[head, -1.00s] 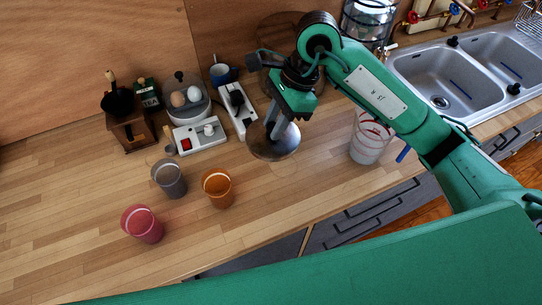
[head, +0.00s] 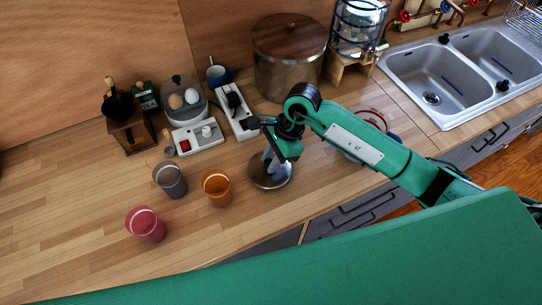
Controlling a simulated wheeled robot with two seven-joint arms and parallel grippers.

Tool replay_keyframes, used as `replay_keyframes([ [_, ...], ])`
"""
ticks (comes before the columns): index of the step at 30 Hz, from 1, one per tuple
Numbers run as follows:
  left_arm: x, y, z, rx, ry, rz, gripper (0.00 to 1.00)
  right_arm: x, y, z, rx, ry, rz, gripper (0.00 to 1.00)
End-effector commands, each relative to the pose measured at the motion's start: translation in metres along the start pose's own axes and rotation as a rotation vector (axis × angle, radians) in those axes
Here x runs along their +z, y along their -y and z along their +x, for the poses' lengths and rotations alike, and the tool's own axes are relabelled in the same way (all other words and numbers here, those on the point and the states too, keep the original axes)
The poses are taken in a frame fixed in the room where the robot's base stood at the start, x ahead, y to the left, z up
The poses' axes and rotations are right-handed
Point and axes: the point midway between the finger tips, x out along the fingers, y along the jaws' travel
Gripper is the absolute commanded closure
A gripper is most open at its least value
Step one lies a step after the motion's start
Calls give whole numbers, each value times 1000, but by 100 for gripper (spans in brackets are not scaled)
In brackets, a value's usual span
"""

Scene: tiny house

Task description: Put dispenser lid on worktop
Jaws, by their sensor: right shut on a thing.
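The dispenser lid (head: 270,174) is a round, shiny metal disc in the head view. It is at the worktop (head: 95,235), right of the orange cup; I cannot tell whether it touches the wood. My right gripper (head: 272,160) is above the lid, pointing down, shut on its top. The glass dispenser (head: 361,22) stands on a wooden stand at the back right; its top is cut off by the picture edge. My left gripper is not in view.
An orange cup (head: 217,188), a grey cup (head: 170,180) and a red cup (head: 146,224) stand left of the lid. A large pot (head: 283,75) stands behind my right arm. A striped glass is partly hidden by that arm. The front-left worktop is clear.

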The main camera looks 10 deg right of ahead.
Motion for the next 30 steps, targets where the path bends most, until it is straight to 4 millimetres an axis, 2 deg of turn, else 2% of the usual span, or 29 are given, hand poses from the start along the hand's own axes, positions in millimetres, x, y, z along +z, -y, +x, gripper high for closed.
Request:
replay_keyframes([
  [8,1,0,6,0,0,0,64,-1,0,3,-1,0,-1,100],
  [9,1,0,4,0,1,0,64,0,0,2,0,0,-1,71],
  [12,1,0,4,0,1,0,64,0,0,2,0,1,-1,55],
  [24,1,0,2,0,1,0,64,0,0,-4,-1,0,-1,55],
  [26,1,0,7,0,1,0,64,-1,1,-11,-3,-1,-4,55],
  [30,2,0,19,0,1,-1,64,-1,2,-38,-6,-2,-5,55],
])
